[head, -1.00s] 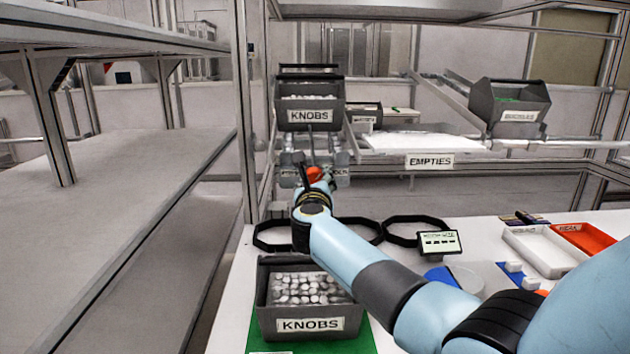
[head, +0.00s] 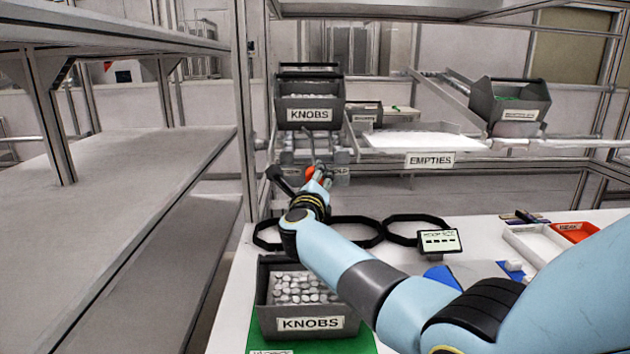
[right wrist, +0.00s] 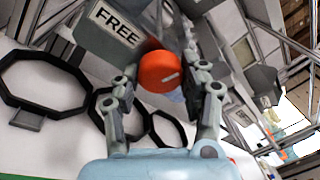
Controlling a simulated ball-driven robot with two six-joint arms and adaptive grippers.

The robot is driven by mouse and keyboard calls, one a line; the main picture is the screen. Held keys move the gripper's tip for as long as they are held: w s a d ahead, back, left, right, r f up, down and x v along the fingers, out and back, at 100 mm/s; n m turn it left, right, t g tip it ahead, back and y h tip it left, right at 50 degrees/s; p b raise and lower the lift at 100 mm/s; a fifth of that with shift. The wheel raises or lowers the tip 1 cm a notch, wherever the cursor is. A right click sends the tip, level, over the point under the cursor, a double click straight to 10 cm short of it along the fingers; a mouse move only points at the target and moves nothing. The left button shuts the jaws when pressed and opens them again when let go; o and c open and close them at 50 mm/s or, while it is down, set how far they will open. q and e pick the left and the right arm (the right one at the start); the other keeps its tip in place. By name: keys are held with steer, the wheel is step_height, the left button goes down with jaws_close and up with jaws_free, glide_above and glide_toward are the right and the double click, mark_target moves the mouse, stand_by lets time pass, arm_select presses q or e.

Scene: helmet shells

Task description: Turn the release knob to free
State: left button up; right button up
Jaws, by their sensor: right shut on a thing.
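The release knob is orange-red and round, under the upper KNOBS bin. It shows in the head view (head: 311,173) and larger in the right wrist view (right wrist: 159,71), with a short pale mark on its face. My right gripper (right wrist: 163,84) has a finger on each side of the knob and is shut on it; its tip also shows in the head view (head: 319,180). A FREE label (right wrist: 117,24) is beside the knob in the right wrist view. A partly hidden label ending in "OLD" (head: 340,172) is right of the knob. My left gripper is out of view.
The upper KNOBS bin (head: 310,115) sits on the rack above the knob. A lower KNOBS bin (head: 308,322) stands on a green mat (head: 362,345) below my right arm. Dark ring frames (head: 415,220) and a small display (head: 440,242) lie on the white table.

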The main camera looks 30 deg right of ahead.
steer(key=shift+a+f+n+h+b, duration=0.1)
steer(key=shift+n+h+b, duration=0.35)
steer(key=shift+n, duration=1.3)
steer(key=shift+f+n+h+b, duration=0.15)
steer(key=shift+n+h, duration=0.4)
steer(key=shift+n, duration=1.2)
steer(key=shift+n+t, duration=0.3)
steer(key=shift+n, duration=0.4)
steer(key=o, duration=1.2)
steer(key=shift+r, duration=0.1)
steer(key=v, duration=1.2)
steer(key=shift+w, duration=0.1)
